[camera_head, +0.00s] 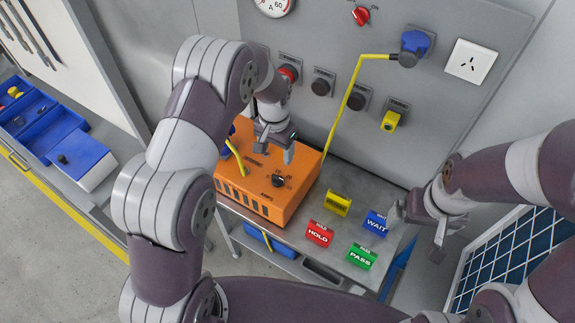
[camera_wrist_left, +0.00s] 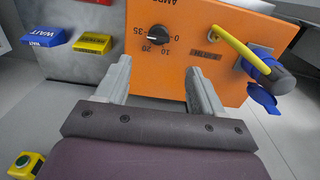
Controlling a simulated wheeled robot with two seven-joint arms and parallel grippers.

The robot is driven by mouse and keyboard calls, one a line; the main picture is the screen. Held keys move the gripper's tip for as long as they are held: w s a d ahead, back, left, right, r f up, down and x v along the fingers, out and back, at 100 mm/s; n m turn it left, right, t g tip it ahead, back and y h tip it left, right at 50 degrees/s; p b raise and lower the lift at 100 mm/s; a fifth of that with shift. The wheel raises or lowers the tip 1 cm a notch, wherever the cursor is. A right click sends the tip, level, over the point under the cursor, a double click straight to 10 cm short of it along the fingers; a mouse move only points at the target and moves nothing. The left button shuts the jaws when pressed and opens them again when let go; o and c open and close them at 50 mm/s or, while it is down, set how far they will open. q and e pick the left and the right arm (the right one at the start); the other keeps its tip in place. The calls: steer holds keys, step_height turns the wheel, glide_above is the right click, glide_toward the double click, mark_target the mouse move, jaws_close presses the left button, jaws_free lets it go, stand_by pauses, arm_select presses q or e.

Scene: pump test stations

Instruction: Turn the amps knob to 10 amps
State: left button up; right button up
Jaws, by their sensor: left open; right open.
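The black amps knob (camera_head: 278,181) sits on the top face of the orange test box (camera_head: 236,190). In the left wrist view the knob (camera_wrist_left: 153,38) has small numbers around it, including 10, 20 and 35, and the word AMPS near it. Which number its pointer faces is too small to tell. My left gripper (camera_head: 274,146) is open above the box, behind the knob in the head view. In the left wrist view its open fingers (camera_wrist_left: 157,68) point toward the box, with the knob ahead between them, apart from both. My right gripper (camera_head: 417,232) is open near the WAIT block.
Yellow, red HOLD (camera_head: 319,233), green PASS (camera_head: 361,256) and blue WAIT (camera_head: 375,223) blocks stand on the grey bench right of the box. A yellow cable (camera_head: 342,110) rises to a blue wall plug (camera_head: 414,46). Another yellow cable (camera_wrist_left: 232,50) bends over the box.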

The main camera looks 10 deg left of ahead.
mark_target(278, 177)
arm_select(q)
steer(key=f, duration=0.1)
steer(key=f+p, duration=0.1)
steer(key=s+f, duration=0.1)
steer(key=shift+d+f+p, duration=0.2)
steer(key=shift+d+p, duration=0.05)
steer(key=shift+p, duration=0.15)
steer(key=f, duration=0.2)
steer(key=f+p, duration=0.1)
steer(key=f, duration=0.1)
steer(key=w+f+p, duration=0.1)
steer(key=f, duration=0.2)
steer(key=shift+a, duration=0.2)
steer(key=shift+s+f, duration=0.1)
steer(key=shift+f, duration=0.15)
steer(key=shift+s+d, duration=0.15)
steer(key=shift+f, duration=0.1)
steer(key=c, duration=1.1)
